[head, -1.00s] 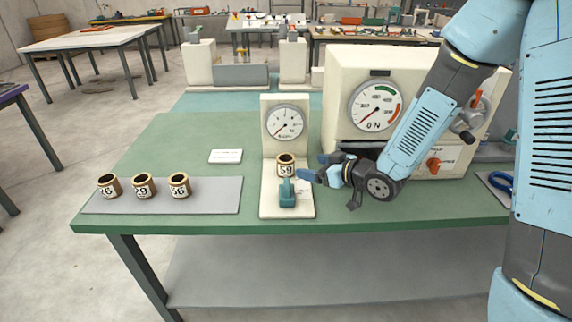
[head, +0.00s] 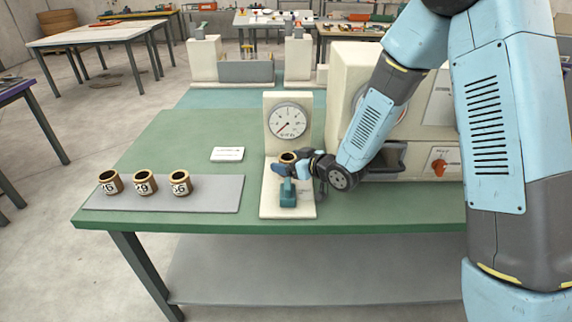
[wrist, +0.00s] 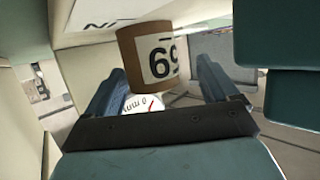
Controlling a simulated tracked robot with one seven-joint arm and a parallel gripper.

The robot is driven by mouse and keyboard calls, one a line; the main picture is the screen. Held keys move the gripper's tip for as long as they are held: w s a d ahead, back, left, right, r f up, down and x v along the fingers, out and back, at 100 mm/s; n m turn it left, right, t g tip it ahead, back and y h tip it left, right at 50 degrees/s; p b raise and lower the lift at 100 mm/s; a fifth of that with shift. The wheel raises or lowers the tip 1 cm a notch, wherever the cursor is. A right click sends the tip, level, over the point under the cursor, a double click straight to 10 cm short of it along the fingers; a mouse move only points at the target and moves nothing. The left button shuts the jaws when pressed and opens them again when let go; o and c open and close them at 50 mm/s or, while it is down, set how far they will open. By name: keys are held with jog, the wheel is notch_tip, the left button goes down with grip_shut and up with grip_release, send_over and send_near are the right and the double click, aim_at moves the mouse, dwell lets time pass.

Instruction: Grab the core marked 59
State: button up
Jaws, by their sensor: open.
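The brown core with a white number label (head: 287,156) stands on the cream gauge stand (head: 273,207), below its dial. My gripper (head: 295,169) is at the core and hides most of it and its label in the head view. In the wrist view the core (wrist: 150,55) shows between the two blue fingers of my open gripper (wrist: 163,68), one on each side.
Three similar cores, the middle one (head: 144,183) marked 29, stand on a grey mat (head: 220,195) at the left. A teal clamp-like part (head: 288,193) sits just in front of the core. A large cream machine (head: 343,60) stands behind my arm. A white card (head: 228,154) lies left of the stand.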

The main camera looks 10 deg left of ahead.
jog(key=shift+w+d, duration=0.15)
jog(key=shift+w, duration=0.1)
jog(key=shift+c, duration=1.2)
jog(key=shift+r, duration=0.1)
jog(key=c, duration=0.9)
